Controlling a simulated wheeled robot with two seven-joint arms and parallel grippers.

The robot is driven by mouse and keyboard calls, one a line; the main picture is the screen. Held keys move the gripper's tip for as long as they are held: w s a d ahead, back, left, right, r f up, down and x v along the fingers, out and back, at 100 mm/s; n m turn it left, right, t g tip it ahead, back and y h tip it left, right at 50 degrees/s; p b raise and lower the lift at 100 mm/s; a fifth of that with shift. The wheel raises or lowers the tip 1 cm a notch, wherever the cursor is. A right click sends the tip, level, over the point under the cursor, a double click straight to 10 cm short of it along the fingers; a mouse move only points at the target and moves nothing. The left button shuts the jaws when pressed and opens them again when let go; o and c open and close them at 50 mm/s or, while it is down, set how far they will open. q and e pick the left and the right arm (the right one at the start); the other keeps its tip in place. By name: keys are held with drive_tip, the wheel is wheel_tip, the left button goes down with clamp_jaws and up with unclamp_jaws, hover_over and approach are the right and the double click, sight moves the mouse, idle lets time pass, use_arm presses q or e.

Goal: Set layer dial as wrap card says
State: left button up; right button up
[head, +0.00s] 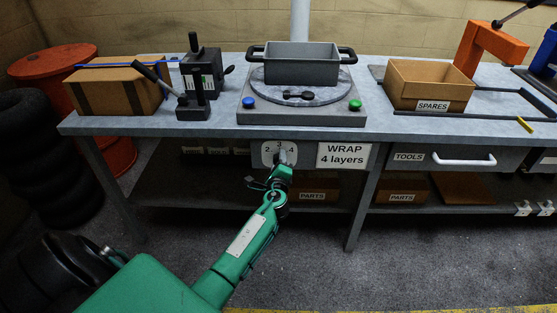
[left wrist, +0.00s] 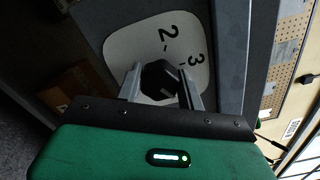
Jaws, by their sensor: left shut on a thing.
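The layer dial's pale plate (head: 266,157) is on the front of the bench and shows 2, 3 and 4 in the head view. The wrap card (head: 343,155) beside it reads "WRAP 4 layers". My left gripper (head: 283,160) is at the dial and hides part of the plate. In the left wrist view the dark faceted knob (left wrist: 159,80) sits between its two fingers, which are shut on it. The plate (left wrist: 124,38) shows 2 and 3 there. I cannot tell which number the knob points at. My right gripper is not in view.
Above the dial, a turntable base (head: 300,115) with blue and green buttons carries a grey tub (head: 301,70). A spares box (head: 428,86) and a brown carton (head: 115,92) stand on the bench. The drawer handle (head: 464,160) sticks out at right.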

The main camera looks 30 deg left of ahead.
use_arm(q)
drive_tip(key=shift+f+m, duration=0.1)
drive_tip(key=shift+m, duration=0.2)
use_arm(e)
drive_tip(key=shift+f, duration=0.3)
use_arm(q)
drive_tip(key=o, duration=1)
drive_tip(key=shift+c, duration=0.2)
drive_tip(key=shift+s+d, duration=0.1)
drive_tip(key=v, duration=1.3)
drive_tip(key=shift+s, duration=0.3)
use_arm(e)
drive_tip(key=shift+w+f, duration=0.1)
use_arm(q)
drive_tip(key=shift+d, duration=0.1)
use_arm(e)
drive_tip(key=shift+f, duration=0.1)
